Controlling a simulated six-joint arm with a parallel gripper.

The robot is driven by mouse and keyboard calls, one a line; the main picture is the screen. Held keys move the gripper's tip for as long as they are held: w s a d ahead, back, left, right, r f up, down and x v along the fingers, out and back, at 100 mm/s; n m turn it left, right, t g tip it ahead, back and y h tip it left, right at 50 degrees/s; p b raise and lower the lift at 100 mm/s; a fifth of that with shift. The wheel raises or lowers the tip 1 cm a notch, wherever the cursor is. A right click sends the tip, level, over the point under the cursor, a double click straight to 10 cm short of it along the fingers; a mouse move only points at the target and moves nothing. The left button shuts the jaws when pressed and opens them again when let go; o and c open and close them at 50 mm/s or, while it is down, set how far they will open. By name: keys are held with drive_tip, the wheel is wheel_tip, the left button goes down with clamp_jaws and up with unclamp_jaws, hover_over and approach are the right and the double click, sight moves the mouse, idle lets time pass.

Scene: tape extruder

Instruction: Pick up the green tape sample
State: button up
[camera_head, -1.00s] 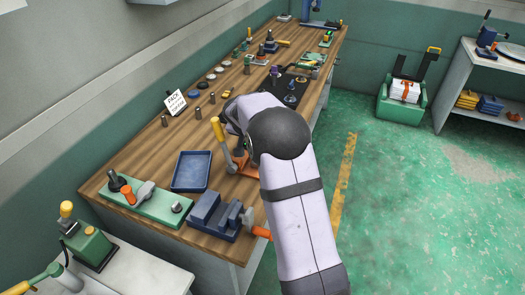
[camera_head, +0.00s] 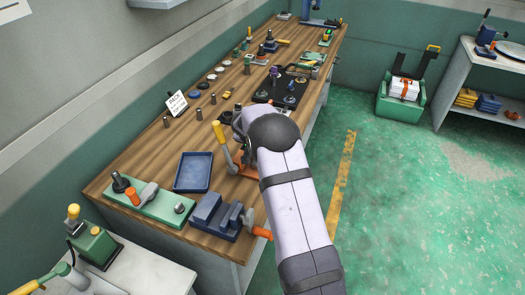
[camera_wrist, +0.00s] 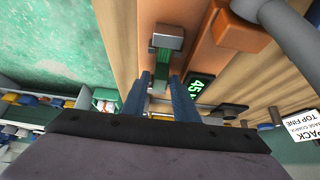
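In the wrist view the green tape sample (camera_wrist: 162,62) is a short green strip sticking out of a pale metal block (camera_wrist: 167,37) on an orange-brown machine (camera_wrist: 210,45). My gripper (camera_wrist: 161,84) has two blue fingers pointing at the strip, one to each side of its line. They are open with a gap between them, and the strip's end lies near the fingertips. I cannot tell if they touch it. In the head view the machine's orange base (camera_head: 245,172) and yellow-handled lever (camera_head: 221,140) show beside my arm, which hides the tape and the gripper.
A lit green display (camera_wrist: 200,88) is close to the right finger. A thick grey lever bar crosses the wrist view's upper right. On the bench, a blue tray (camera_head: 193,172), a blue vise (camera_head: 217,215) and a green fixture (camera_head: 150,198) stand in front. Several small metal cylinders stand further back.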

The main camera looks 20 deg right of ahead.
drive_tip(key=shift+w+d+f, duration=0.2)
drive_tip(key=shift+d+f, duration=0.05)
drive_tip(key=shift+f, duration=0.3)
clamp_jaws()
drive_tip(key=shift+r, duration=0.1)
wheel_tip(320, 180, up, 10)
drive_tip(key=shift+f+b, duration=0.1)
drive_tip(key=shift+b, duration=1.15)
